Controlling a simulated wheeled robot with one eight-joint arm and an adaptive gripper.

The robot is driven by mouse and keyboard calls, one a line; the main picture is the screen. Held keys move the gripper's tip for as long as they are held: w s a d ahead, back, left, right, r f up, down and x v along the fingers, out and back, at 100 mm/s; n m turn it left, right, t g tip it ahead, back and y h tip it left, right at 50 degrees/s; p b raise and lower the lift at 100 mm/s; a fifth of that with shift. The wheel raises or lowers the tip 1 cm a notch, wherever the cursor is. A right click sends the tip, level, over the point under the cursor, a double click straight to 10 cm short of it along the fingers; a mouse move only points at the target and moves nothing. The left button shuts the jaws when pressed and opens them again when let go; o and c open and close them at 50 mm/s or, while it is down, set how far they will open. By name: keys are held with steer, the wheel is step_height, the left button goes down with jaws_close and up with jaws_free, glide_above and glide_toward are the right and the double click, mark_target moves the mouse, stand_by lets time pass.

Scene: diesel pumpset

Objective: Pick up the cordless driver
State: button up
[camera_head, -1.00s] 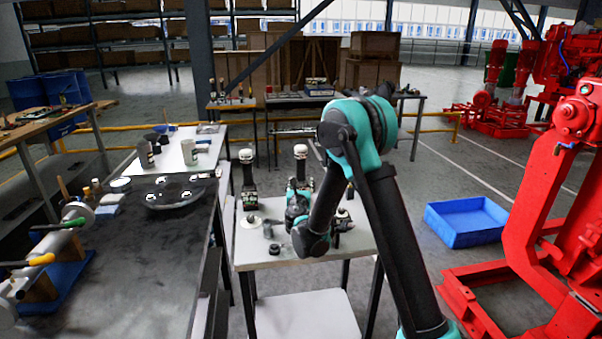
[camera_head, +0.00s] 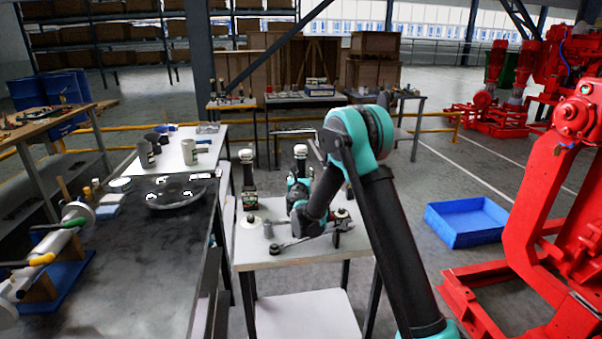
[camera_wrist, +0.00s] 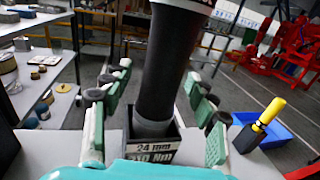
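An upright black tool with a white top (camera_head: 300,166), seemingly the cordless driver, stands on the small white table (camera_head: 262,262). In the wrist view its thick black shaft (camera_wrist: 168,70) rises from a dark square base labelled "24 mm 210 Nm" (camera_wrist: 152,148). A similar black tool with a white top (camera_head: 247,172) stands to the left.
A yellow-and-black item (camera_wrist: 262,124) stands right of my gripper. The dark workbench (camera_head: 150,250) is at left, a blue crate (camera_head: 466,222) at right on the floor.

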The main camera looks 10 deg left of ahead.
jaws_close()
stand_by(0.5)
step_height(320, 180, up, 20)
stand_by(0.7)
steer(key=c, duration=0.8)
jaws_free()
jaws_close()
